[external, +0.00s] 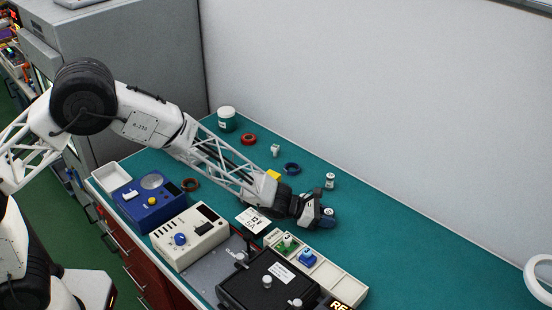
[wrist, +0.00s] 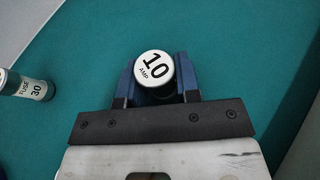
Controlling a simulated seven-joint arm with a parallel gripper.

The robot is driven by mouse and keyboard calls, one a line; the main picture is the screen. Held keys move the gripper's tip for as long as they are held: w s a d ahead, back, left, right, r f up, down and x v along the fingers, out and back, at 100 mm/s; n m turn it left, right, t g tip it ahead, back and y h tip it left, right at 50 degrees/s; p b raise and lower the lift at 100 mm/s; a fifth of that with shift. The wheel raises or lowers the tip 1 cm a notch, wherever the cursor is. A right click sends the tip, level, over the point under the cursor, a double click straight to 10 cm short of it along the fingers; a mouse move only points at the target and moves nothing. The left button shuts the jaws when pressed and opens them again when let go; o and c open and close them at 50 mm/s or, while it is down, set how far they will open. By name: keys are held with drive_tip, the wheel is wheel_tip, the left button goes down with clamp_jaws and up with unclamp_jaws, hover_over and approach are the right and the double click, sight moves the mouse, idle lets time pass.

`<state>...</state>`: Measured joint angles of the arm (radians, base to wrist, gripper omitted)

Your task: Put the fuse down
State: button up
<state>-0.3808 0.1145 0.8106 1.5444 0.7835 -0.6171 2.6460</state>
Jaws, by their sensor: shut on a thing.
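My gripper (external: 318,217) is low over the green bench top, right of the middle in the external view. In the wrist view my gripper (wrist: 154,82) is shut on a round fuse (wrist: 154,67) with a white top marked "10 AMP". The same fuse shows small at the fingertips in the external view (external: 328,211). I cannot tell whether its bottom touches the bench. A second fuse, marked "FUSE 30" (wrist: 32,89), is at the left edge of the wrist view, apart from my gripper. A small white and dark cylinder (external: 330,181), likely that fuse, stands behind my gripper in the external view.
A sectioned tray (external: 342,281) with green and blue pieces lies in front of my gripper, beside a black box (external: 262,284). A cream device (external: 188,237) and a blue device (external: 147,205) are at left. Tape rings and a jar (external: 227,119) stand behind.

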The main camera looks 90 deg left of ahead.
drive_tip(key=o, duration=0.9)
drive_tip(key=shift+f, duration=0.1)
drive_tip(key=shift+v, duration=6.05)
